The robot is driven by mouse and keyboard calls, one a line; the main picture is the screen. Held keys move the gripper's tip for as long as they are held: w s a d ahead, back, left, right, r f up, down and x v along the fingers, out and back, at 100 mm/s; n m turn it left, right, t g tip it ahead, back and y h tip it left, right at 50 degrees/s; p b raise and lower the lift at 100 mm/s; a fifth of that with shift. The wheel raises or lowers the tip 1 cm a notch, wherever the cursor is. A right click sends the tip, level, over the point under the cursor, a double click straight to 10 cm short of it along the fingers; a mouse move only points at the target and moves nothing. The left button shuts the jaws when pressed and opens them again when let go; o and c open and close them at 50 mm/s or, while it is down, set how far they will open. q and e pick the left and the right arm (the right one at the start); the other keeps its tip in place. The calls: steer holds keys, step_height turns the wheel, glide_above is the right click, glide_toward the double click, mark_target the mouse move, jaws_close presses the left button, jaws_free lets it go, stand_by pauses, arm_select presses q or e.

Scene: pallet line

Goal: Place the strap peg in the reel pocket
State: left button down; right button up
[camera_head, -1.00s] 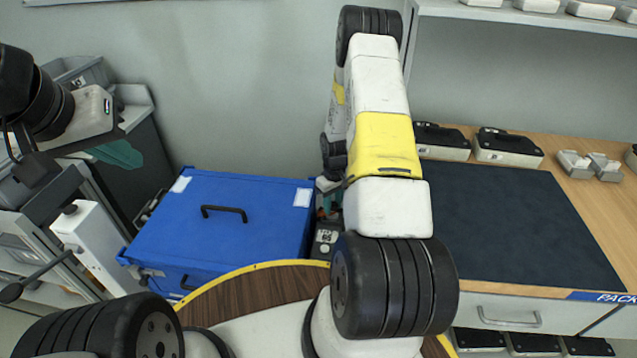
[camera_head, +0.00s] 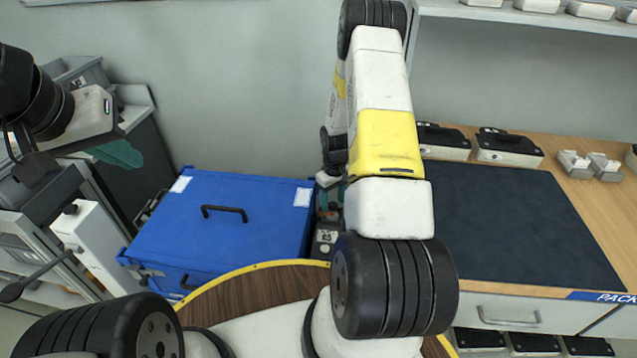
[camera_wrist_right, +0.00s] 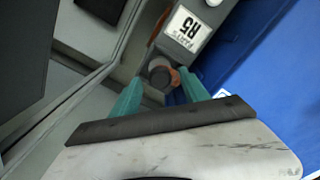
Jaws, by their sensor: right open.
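In the right wrist view, my right gripper (camera_wrist_right: 160,90) has its two teal fingers apart. A dark round end (camera_wrist_right: 159,74) with an orange-brown part beside it shows between and beyond the fingertips; I cannot tell if it is the strap peg or if the fingers touch it. In the head view my right gripper is mostly hidden behind my arm, near the same box (camera_head: 326,238). My left gripper (camera_head: 118,153) shows a teal finger at the left; its opening is unclear. I cannot make out the reel pocket.
A bench with a dark mat (camera_head: 510,225) is at the right, with black-and-white cases (camera_head: 508,148) behind. Grey equipment fills the left side.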

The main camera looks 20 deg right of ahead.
step_height(320, 180, up, 10)
step_height(320, 180, up, 12)
steer(key=t, duration=0.1)
glide_above(333, 204)
steer(key=s+a, duration=0.1)
steer(key=a, duration=0.2)
steer(key=s+a+r+m+t, duration=0.1)
steer(key=s+a+r, duration=0.15)
steer(key=r, duration=0.35)
steer(key=s+a+r+m+t, duration=0.1)
steer(key=s+a+r, duration=0.1)
steer(key=s+r, duration=0.35)
steer(key=s+a+r+t+y, duration=0.1)
steer(key=s+a+r, duration=0.2)
steer(key=s+r, duration=0.2)
steer(key=s+a+r+m+t+y, duration=0.1)
steer(key=s+a+r+t, duration=0.1)
steer(key=s+r, duration=0.4)
steer(key=s, duration=0.4)
steer(key=shift+a, duration=0.4)
